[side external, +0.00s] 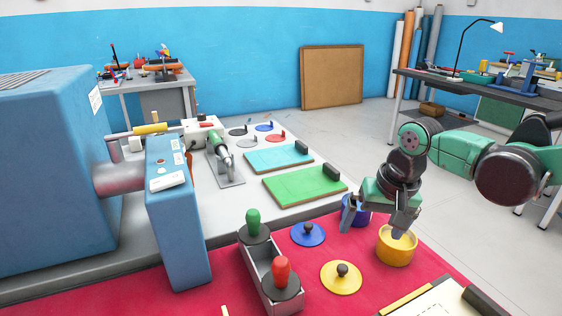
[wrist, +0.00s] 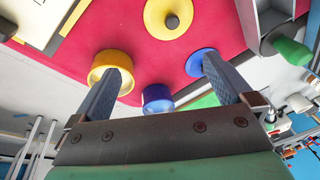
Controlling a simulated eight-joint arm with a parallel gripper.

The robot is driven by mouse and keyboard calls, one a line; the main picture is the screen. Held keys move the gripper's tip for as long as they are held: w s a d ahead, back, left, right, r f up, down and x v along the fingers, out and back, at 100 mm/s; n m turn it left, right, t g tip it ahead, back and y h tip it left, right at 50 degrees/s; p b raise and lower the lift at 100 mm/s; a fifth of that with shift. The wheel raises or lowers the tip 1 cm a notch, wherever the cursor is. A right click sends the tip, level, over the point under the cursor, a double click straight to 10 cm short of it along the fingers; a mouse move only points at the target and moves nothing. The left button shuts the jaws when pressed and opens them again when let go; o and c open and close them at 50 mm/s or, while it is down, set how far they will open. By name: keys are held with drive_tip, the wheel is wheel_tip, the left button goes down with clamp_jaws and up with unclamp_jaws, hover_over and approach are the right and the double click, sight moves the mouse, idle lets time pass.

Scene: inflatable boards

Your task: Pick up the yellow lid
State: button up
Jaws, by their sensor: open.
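The yellow lid (side external: 332,281) is a flat round disc with a dark knob, lying on the red mat (side external: 370,295) in the side view. In the wrist view the yellow lid (wrist: 156,22) is at the top, beyond the fingertips. My gripper (side external: 374,225) is open and empty, above the yellow pot and dark blue pot, behind and right of the lid. In the wrist view the fingers of my gripper (wrist: 164,62) are spread wide, one overlapping the yellow pot, the other the blue lid. The lid is unobstructed.
The yellow pot (side external: 396,255) and dark blue pot (side external: 362,216) stand under my gripper. A blue lid (side external: 300,237) lies left. A grey holder (side external: 256,265) with green- and red-handled tools stands left of the yellow lid. A pale board (side external: 430,302) lies at front right. Mat around the lid is clear.

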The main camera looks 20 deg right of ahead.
sight(343, 267)
drive_tip(key=f+m, duration=0.1)
drive_tip(key=w+a+f+m+g, duration=0.1)
drive_tip(key=w+a+f+g, duration=0.1)
drive_tip(key=f, duration=0.1)
drive_tip(key=shift+a+f+m, duration=0.1)
drive_tip(key=shift+a+m, duration=0.1)
drive_tip(key=shift+m, duration=0.2)
drive_tip(key=shift+a+f+m+g, duration=0.2)
drive_tip(key=shift+f+m+g, duration=0.1)
drive_tip(key=shift+f, duration=2.95)
drive_tip(key=c, duration=1.1)
